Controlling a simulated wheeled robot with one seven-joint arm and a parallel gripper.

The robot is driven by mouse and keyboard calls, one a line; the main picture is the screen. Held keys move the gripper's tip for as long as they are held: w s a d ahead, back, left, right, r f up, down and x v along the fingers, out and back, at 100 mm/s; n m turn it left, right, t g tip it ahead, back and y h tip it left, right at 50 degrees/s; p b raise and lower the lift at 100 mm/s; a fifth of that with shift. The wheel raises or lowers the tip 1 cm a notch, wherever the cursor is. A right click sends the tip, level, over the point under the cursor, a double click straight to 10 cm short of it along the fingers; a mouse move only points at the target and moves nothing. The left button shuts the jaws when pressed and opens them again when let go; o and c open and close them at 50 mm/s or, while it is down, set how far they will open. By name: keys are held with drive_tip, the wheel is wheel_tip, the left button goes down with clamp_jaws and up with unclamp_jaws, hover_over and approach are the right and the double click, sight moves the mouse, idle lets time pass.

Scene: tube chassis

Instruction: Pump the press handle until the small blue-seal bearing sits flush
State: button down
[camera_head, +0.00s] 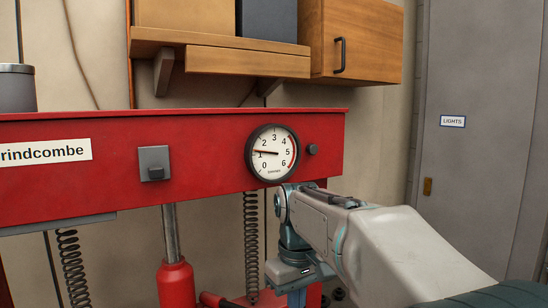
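The red press frame (110,180) spans the left and middle of the view. A round gauge (272,154) on its crossbeam has its needle pointing left, near the 1. A red jack (176,283) with a grey ram stands under the beam at the lower left. A red bar, possibly the press handle (213,299), shows low to the right of the jack. My gripper (295,288) points down at the bottom edge, right of the jack. Its fingertips are cut off, so its hold cannot be seen. The blue-seal bearing is not in view.
Coil springs (251,248) hang beneath the beam, one close to the left of my wrist. A wooden shelf (220,57) and cabinet (350,42) are above the press. A grey door (483,160) and a "LIGHTS" sign (453,121) are at the right.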

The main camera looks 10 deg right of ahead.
drive_tip(key=shift+f+b, duration=5.1)
drive_tip(key=shift+f, duration=2.15)
wheel_tip(320, 180, up, 16)
drive_tip(key=p, duration=1.3)
drive_tip(key=shift+f, duration=0.35)
drive_tip(key=shift+f+b, duration=5)
drive_tip(key=shift+f, duration=1.6)
wheel_tip(320, 180, up, 13)
drive_tip(key=p, duration=1)
drive_tip(key=shift+p, duration=0.4)
